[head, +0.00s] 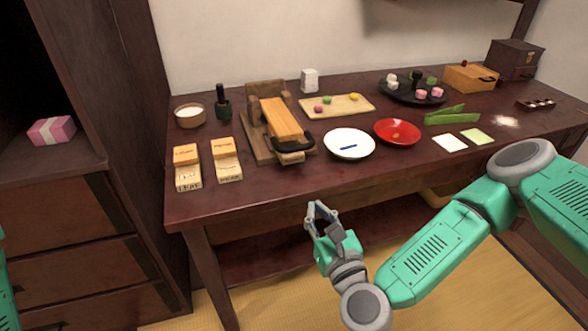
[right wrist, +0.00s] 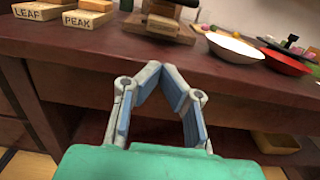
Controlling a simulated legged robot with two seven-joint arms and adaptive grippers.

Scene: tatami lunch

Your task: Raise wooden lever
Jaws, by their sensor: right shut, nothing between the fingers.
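The wooden lever (head: 281,121) is an orange-brown bar with a dark curved handle at its front end, lying lowered on a brown wooden press (head: 256,141) on the table. The press's base also shows at the top of the right wrist view (right wrist: 158,27). My right gripper (head: 318,206) is in front of the table's front edge, below the tabletop, apart from the lever. In the right wrist view its fingertips (right wrist: 163,68) meet with nothing between them. A small green piece of my left arm shows at the left edge of the head view; its gripper does not show.
Left of the press are stacked wooden blocks (head: 187,176), two of them labelled LEAF and PEAK. A white plate (head: 361,135) and a red plate (head: 386,138) stand to its right. The table's front edge lies between my right gripper and the press.

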